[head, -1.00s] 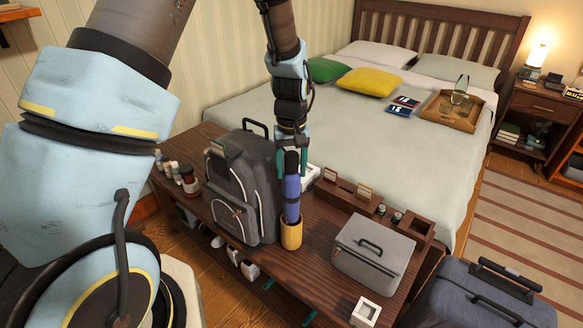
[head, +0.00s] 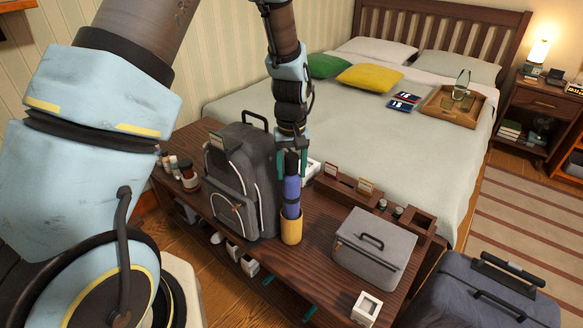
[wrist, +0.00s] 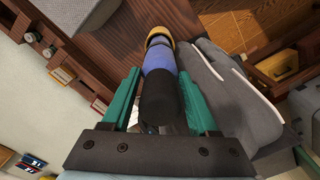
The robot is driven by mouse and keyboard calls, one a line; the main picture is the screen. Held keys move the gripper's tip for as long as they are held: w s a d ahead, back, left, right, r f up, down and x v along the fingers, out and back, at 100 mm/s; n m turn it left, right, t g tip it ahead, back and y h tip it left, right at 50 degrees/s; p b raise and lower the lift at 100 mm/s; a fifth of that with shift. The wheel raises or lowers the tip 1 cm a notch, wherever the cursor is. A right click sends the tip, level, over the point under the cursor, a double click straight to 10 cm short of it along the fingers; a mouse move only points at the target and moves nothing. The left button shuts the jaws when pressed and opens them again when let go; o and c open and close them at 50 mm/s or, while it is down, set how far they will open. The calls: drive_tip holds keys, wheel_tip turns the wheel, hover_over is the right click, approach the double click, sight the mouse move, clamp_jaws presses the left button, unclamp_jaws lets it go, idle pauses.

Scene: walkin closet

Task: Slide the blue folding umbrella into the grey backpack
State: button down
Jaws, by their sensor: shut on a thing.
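The blue folding umbrella (head: 291,190) stands upright with its lower end in a yellow cup-like holder (head: 291,229) on the dark wooden bench. My gripper (head: 291,162) points down from above and is shut on the umbrella's black upper end. In the wrist view the green fingers flank the umbrella's black end (wrist: 161,100), with its blue body and the yellow holder (wrist: 159,37) beyond. The grey backpack (head: 243,180) stands upright on the bench just left of the umbrella. It also shows in the wrist view (wrist: 225,85). Its opening is not clearly visible.
A grey box (head: 373,247) with a handle sits right of the holder. A wooden organizer (head: 345,190) lies behind, and several bottles (head: 178,168) stand left of the backpack. A small white box (head: 366,309) is near the bench's front. The bed (head: 400,150) is behind.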

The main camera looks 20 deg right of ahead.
sight(291, 178)
drive_tip(key=shift+f+b, duration=1)
drive_tip(key=shift+f, duration=0.7)
drive_tip(key=shift+c, duration=0.4)
unclamp_jaws()
drive_tip(key=shift+r, duration=0.15)
drive_tip(key=shift+o, duration=0.4)
drive_tip(key=shift+w+r, duration=0.1)
drive_tip(key=shift+r, duration=0.05)
drive_tip(key=shift+r+p, duration=5.7)
drive_tip(key=shift+r, duration=1.6)
drive_tip(key=shift+a, duration=0.1)
drive_tip(key=w+a+r+n+b, duration=0.1)
drive_tip(key=a+r, duration=0.2)
drive_tip(key=a, duration=0.4)
drive_tip(key=w+a+r, duration=0.1)
drive_tip(key=a+r, duration=0.2)
drive_tip(key=a, duration=0.3)
drive_tip(key=s+a+r, duration=0.2)
drive_tip(key=s+a, duration=0.1)
drive_tip(key=a, duration=0.5)
drive_tip(key=s+a+r+t, duration=0.1)
drive_tip(key=s+a, duration=0.2)
drive_tip(key=a, duration=0.6)
drive_tip(key=shift+r+n+t+b, duration=0.3)
drive_tip(key=shift+r+b, duration=0.1)
drive_tip(key=shift+b, duration=0.05)
